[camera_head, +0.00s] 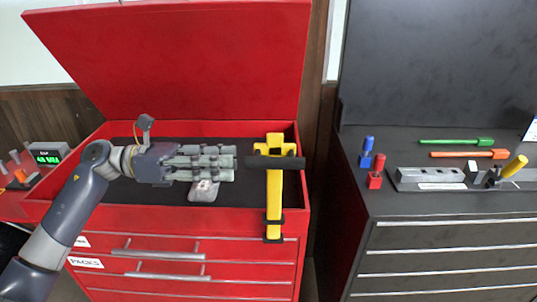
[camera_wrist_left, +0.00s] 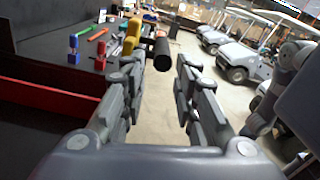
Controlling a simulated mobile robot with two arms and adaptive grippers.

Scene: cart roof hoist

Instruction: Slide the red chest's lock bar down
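The red chest (camera_head: 190,218) stands with its lid up and its top compartment open. Its yellow lock bar (camera_head: 274,200) stands upright along the right part of the front, with a black cross handle (camera_head: 287,163) near its top. The bar (camera_wrist_left: 131,38) and the black handle (camera_wrist_left: 162,55) also show in the left wrist view, ahead of the fingers. My left gripper (camera_head: 235,162) reaches over the compartment from the left, pointing right, its tips just short of the handle's left end. Its fingers are apart with nothing between them in the left wrist view (camera_wrist_left: 160,72). My right gripper is not visible.
A grey pouch (camera_head: 204,190) lies in the compartment below my left gripper. The raised red lid (camera_head: 175,55) is behind it. A dark cabinet (camera_head: 440,205) with coloured tools stands to the right, across a narrow gap. A green-lit display (camera_head: 48,155) is at the left.

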